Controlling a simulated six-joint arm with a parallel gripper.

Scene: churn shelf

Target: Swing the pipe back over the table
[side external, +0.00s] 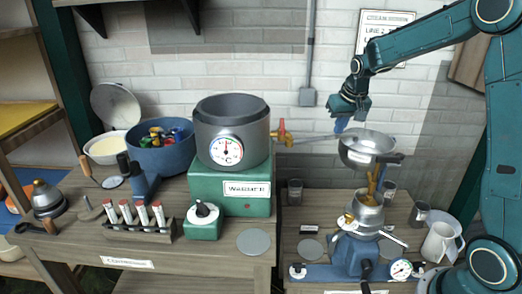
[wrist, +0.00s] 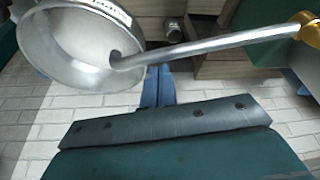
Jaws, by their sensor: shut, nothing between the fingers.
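The grey metal pipe (side external: 310,138) runs right from a brass valve with an orange handle (side external: 283,135) on the large grey pot and ends at a metal bowl (side external: 367,148). In the wrist view the pipe (wrist: 215,45) crosses from a brass fitting (wrist: 309,24) to an opening in the bowl (wrist: 88,72). My gripper (side external: 341,125) points down near the pipe's bowl end, left of the bowl. Its blue fingers (wrist: 158,80) are shut and empty, with tips close to the pipe. I cannot tell whether they touch it.
An amber stream or part (side external: 374,182) shows between the bowl and a lower metal vessel (side external: 366,214) on a blue stand. Cups and a white pitcher (side external: 440,241) stand right. The left table holds the grey pot (side external: 232,112) on a green base and a blue tub (side external: 160,155).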

